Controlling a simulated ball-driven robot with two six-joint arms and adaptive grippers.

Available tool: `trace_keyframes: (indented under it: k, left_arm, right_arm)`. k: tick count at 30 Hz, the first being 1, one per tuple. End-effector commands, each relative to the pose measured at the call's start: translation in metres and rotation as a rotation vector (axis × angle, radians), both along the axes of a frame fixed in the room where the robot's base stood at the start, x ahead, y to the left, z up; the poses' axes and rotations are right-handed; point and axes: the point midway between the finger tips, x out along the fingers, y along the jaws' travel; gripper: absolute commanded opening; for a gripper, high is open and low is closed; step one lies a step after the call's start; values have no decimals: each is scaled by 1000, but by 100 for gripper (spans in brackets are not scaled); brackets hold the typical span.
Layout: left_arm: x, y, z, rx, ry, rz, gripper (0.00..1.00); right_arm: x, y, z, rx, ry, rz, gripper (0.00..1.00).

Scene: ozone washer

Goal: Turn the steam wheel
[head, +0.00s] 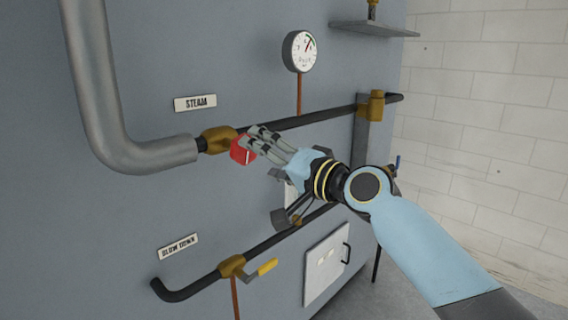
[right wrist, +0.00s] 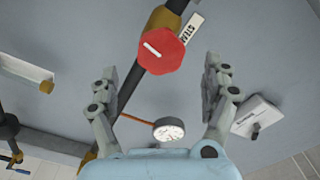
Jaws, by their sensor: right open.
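The steam wheel is a red, many-sided knob (head: 242,151) with a white bar mark, on a brass valve body (head: 218,139) in the dark pipe below the STEAM label (head: 195,103). In the right wrist view the red knob (right wrist: 161,51) lies ahead of the fingers, a little above the fingertip gap. My right gripper (head: 262,143) is beside the knob in the head view, its fingers overlapping the knob's right edge. In the right wrist view my right gripper (right wrist: 160,78) is open with nothing between its fingers. I cannot tell whether a finger touches the knob. My left gripper is not in view.
A pressure gauge (head: 300,51) stands above the pipe. A thick grey pipe (head: 110,120) bends in from the left. Below are a lower pipe with a yellow-handled valve (head: 262,270), a BLOW DOWN label (head: 179,246) and a white panel (head: 326,264). A shelf (head: 372,29) juts out at upper right.

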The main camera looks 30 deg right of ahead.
Motion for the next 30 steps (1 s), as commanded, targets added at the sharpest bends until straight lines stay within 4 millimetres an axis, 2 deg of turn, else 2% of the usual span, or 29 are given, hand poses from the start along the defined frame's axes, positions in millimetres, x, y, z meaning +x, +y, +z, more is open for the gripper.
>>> trace_keyframes:
  k: [3, 9, 14, 26, 28, 30]
  left_arm:
    - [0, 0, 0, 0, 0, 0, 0]
    - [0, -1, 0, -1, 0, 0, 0]
    - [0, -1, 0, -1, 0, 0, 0]
    - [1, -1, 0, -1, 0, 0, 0]
    - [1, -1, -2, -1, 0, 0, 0]
    - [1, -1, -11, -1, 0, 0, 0]
  right_arm:
    - [-26, -9, -2, -4, 3, 1, 82]
    - [-51, -19, -1, -1, 1, 0, 82]
    - [-57, -21, 0, 0, 0, 0, 82]
    - [-57, -21, 0, 1, 0, 0, 82]
    - [-57, -21, -3, 1, 2, 0, 82]
    - [-60, -20, -17, 4, 12, 0, 82]
